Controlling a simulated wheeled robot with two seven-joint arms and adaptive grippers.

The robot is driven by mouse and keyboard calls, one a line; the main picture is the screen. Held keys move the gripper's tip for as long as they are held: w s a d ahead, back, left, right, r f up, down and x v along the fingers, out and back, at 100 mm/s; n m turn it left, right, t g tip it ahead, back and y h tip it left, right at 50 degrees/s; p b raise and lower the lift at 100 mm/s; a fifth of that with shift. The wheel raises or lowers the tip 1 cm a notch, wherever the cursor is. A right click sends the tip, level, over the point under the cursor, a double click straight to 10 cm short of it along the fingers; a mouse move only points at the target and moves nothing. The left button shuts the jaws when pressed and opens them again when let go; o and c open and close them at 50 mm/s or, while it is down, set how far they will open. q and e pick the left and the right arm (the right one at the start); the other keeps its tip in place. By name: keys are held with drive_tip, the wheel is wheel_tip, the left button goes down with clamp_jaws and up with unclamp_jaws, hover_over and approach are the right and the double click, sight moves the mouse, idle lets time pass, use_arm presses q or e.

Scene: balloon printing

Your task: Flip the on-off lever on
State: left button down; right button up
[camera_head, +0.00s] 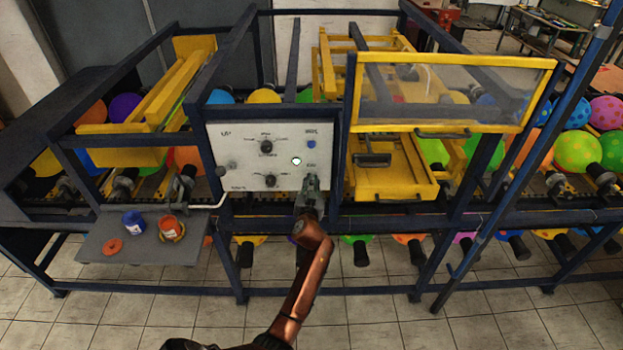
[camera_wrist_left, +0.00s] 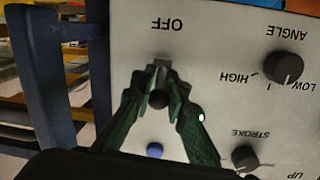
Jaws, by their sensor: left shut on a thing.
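The white control panel (camera_head: 240,145) faces me on the machine's front. My left gripper (camera_head: 311,183) is at its lower right and covers the lever in the head view. In the left wrist view the panel (camera_wrist_left: 215,40) appears upside down. There my left gripper (camera_wrist_left: 161,75) has its green fingers closed around the on-off lever, whose dark round knob (camera_wrist_left: 158,99) shows between them. The OFF label (camera_wrist_left: 167,24) is just beyond the fingertips. The lever's base is partly hidden. My right gripper is not in view.
The panel also carries an angle knob (camera_wrist_left: 284,67), a stroke knob (camera_wrist_left: 245,157) and a blue button (camera_wrist_left: 154,150). Dark blue frame posts (camera_wrist_left: 45,80) stand beside it. A grey shelf (camera_head: 100,240) holds a blue can (camera_head: 133,223) and an orange can (camera_head: 171,229).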

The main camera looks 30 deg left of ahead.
use_arm(q)
drive_tip(key=c, duration=1.9)
unclamp_jaws()
drive_tip(key=shift+c, duration=0.2)
drive_tip(key=v, duration=0.7)
drive_tip(key=shift+s+d, duration=0.2)
drive_tip(key=shift+s, duration=0.05)
drive_tip(key=shift+f, duration=0.1)
